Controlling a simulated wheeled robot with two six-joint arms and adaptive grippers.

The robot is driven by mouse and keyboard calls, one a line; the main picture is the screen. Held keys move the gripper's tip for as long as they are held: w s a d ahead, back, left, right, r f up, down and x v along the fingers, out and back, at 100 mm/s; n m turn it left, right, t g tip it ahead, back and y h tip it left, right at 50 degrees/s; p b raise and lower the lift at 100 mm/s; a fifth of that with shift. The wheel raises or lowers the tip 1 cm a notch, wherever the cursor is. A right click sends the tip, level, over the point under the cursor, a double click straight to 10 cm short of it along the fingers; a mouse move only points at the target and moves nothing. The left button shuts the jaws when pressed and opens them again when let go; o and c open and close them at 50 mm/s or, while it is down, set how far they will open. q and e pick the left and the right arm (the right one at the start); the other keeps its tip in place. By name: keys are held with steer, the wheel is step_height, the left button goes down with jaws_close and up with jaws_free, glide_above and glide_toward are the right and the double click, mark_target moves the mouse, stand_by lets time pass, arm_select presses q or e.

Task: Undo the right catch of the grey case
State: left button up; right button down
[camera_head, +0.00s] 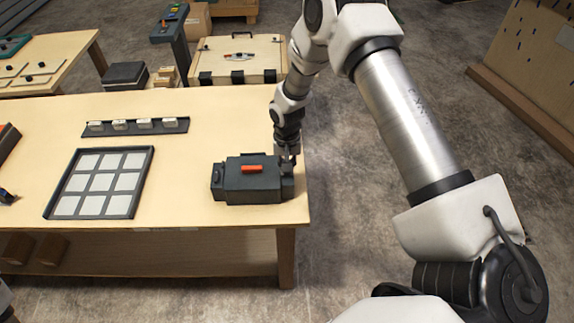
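The grey case (247,190) is a dark box near the right end of the pale wooden table, with an orange bar (252,169) on its top. My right gripper (287,168) points down at the case's right end, at or very near its upper right edge. The gripper and its fingers cover that end, so the right catch cannot be made out. Whether the fingers are open, shut or touching is too small to tell. A small dark part juts from the case's left end (217,180). My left gripper is not in view.
A tray with pale square tiles (96,184) lies left of the case. A dark strip with several white blocks (136,126) lies behind. The table's right edge is close to the case. A wooden case (240,60) stands beyond the table. The table between tray and case is clear.

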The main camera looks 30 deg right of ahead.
steer(key=shift+s+f, duration=0.15)
steer(key=c, duration=1.2)
jaws_free()
steer(key=r, duration=1.2)
steer(key=shift+w, duration=0.2)
